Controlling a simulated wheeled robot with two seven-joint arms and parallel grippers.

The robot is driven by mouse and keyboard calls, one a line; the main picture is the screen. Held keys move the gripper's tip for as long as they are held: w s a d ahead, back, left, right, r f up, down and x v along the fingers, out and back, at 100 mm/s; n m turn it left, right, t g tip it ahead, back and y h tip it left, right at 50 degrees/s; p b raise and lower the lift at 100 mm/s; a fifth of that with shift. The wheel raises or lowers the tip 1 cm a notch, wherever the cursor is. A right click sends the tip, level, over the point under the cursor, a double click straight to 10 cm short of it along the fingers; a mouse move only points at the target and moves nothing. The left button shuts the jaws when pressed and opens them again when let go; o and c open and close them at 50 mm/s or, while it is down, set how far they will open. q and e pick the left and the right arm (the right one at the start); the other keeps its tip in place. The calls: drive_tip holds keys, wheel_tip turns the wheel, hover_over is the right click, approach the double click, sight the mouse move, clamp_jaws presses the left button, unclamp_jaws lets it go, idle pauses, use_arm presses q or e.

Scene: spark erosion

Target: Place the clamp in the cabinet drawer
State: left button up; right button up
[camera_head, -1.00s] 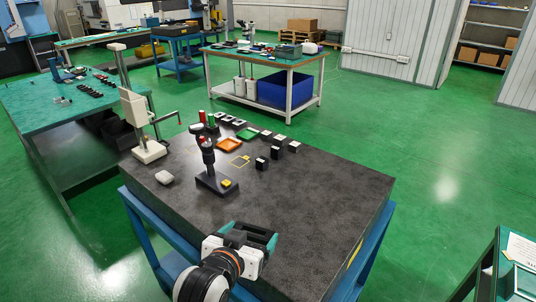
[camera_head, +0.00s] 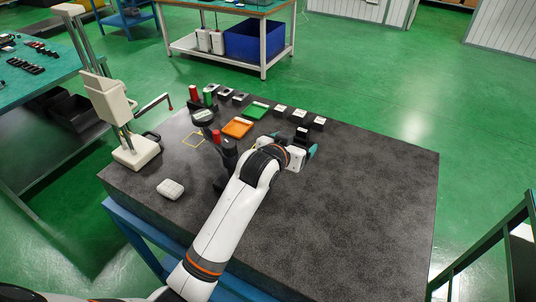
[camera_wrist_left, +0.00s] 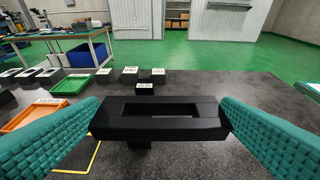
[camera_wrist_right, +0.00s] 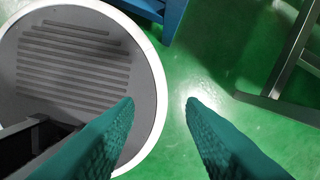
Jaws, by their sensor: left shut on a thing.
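My left gripper (camera_head: 307,148) is above the right part of the dark stone table, close to a row of small black blocks. In the left wrist view its two teal fingers are shut on a black piece with a rectangular opening (camera_wrist_left: 157,126), which looks like the clamp. The piece lies crosswise between the fingers. In the head view it is mostly hidden by my wrist. My right gripper (camera_wrist_right: 160,101) shows only in the right wrist view, its fingers apart and empty, above the floor. I cannot make out a cabinet drawer in any view.
The stone table (camera_head: 365,220) holds an orange tray (camera_head: 237,128), a green tray (camera_head: 256,110), labelled black blocks (camera_head: 319,123), a tall beige stand (camera_head: 130,140) and a white object (camera_head: 171,189). Its right side is clear. A dark-framed stand (camera_head: 520,245) is at the right.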

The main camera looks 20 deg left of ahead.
use_arm(q)
hover_over(292, 176)
wheel_tip(292, 176, down, 6)
drive_tip(key=shift+r+p, duration=0.15)
drive_tip(key=shift+p, duration=0.2)
wheel_tip(292, 176, down, 4)
drive_tip(key=shift+r, duration=0.1)
drive_tip(key=shift+f, duration=0.2)
drive_tip(key=o, duration=1)
use_arm(e)
drive_tip(key=shift+s+d+r, duration=0.2)
drive_tip(key=shift+s+r, duration=0.05)
drive_tip(key=shift+r, duration=0.2)
